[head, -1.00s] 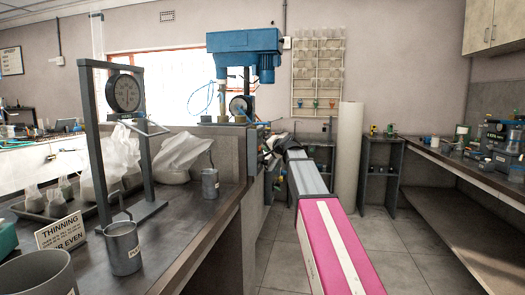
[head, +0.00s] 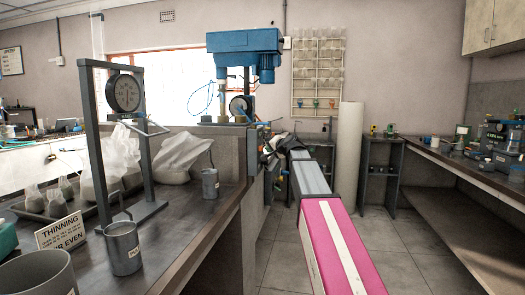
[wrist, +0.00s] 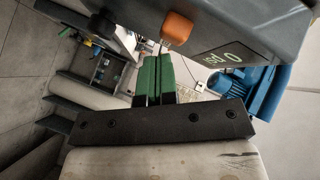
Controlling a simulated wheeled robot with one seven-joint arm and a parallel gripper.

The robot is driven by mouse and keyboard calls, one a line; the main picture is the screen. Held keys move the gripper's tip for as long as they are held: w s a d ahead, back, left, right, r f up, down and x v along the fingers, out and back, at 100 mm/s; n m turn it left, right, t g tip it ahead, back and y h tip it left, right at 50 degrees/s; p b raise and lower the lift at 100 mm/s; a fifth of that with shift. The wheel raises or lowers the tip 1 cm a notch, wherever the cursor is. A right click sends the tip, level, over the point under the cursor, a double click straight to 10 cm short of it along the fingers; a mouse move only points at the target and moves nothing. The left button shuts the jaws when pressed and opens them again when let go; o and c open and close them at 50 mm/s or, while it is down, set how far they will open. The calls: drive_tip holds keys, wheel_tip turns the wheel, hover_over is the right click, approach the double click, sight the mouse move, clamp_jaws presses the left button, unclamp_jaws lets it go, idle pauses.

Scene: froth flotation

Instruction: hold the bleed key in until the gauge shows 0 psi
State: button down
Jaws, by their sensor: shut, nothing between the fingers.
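My gripper (wrist: 159,58) has green fingers, shut and empty, in the wrist view. An orange block (wrist: 177,28) on the edge of a grey housing (wrist: 235,30) is just beyond the fingertips; I cannot tell whether they touch, or whether this block is the bleed key. The housing bears light markings, too unclear to read. In the head view my gripper is small and dark at the end of my arm, beside the bench end. A small round gauge (head: 239,105) stands near it, below the blue machine (head: 245,45); its needle and reading are too small to tell.
A grey frame with a large dial (head: 124,93) stands on the left bench (head: 175,225), with metal cups (head: 122,247) and bags (head: 120,160). A white roll (head: 348,155) stands behind my arm. Another bench (head: 465,175) is at right. Floor between is clear.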

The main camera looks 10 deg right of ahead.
drive_tip(key=shift+s+d, duration=0.1)
drive_tip(key=shift+d, duration=0.2)
drive_tip(key=shift+d, duration=0.1)
drive_tip(key=d, duration=0.1)
drive_tip(key=s+d, duration=0.1)
drive_tip(key=d, duration=0.2)
drive_tip(key=shift+s+d, duration=0.3)
idle(0.3)
drive_tip(key=s+a+f+n+g+h, duration=0.15)
drive_tip(key=s+f, duration=0.25)
drive_tip(key=f, duration=0.6)
drive_tip(key=s+a+f+g, duration=0.1)
drive_tip(key=s+f+g, duration=0.2)
drive_tip(key=f, duration=0.6)
drive_tip(key=s+f+n+g+h, duration=0.4)
drive_tip(key=s+f+g, duration=0.5)
drive_tip(key=s+f, duration=2)
wheel_tip(320, 180, down, 2)
drive_tip(key=shift+s+d+f+h, duration=0.15)
drive_tip(key=shift+s+d+h, duration=0.1)
drive_tip(key=shift+h, duration=0.6)
drive_tip(key=shift+n, duration=0.25)
